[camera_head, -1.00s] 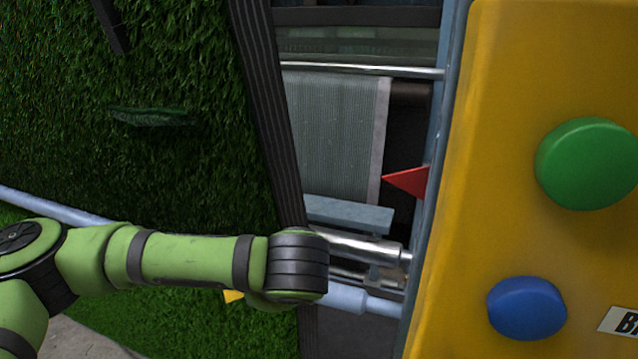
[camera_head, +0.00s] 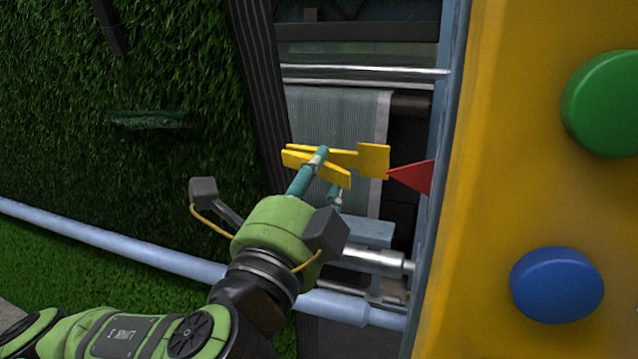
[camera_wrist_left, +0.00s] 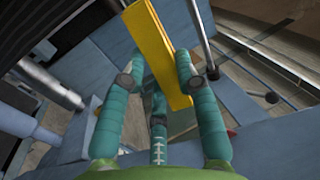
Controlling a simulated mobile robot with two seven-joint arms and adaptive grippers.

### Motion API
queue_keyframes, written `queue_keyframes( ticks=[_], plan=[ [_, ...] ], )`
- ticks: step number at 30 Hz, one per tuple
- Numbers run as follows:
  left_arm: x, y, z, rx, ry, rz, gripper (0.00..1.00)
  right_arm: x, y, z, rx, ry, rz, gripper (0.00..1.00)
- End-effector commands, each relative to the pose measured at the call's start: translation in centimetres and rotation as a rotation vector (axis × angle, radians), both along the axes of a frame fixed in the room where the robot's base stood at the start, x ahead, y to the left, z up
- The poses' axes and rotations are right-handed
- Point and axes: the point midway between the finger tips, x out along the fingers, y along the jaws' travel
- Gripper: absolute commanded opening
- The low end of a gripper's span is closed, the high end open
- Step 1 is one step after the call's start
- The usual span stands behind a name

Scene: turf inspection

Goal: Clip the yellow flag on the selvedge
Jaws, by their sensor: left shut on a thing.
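The yellow flag (camera_head: 374,160) is a clip with two flat yellow arms and a square tab pointing right. My left gripper (camera_head: 326,175) is shut on it with teal fingers. In the left wrist view the yellow flag (camera_wrist_left: 158,48) sits between the fingers of my left gripper (camera_wrist_left: 160,84). The selvedge (camera_head: 380,120) is the pale strip along the right edge of the grey-green woven backing (camera_head: 335,112). The tab overlaps the selvedge in the head view and hides part of it. I cannot tell whether they touch. My right gripper is out of view.
A red pointer (camera_head: 412,177) juts left from the blue-grey post, close to the tab. The yellow panel (camera_head: 490,200) with green and blue buttons stands at right. Turf (camera_head: 170,60) hangs at left. A metal bar (camera_head: 365,72) crosses above the backing.

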Motion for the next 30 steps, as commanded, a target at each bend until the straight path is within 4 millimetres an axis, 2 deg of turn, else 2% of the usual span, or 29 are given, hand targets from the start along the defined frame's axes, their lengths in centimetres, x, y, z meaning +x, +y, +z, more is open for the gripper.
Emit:
queue_keyframes(
  ticks=[5,21,30],
  plan=[
    [0.2,-0.2,0.8,-0.005,-0.012,0.004,0.10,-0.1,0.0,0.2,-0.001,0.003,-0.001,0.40],
    [4.8,-1.7,2.0,-0.005,-0.008,0.005,0.10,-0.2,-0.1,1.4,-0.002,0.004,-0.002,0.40],
    [6.1,-2.1,2.3,-0.005,-0.008,0.004,0.10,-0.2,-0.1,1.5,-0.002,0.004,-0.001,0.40]
  ],
)
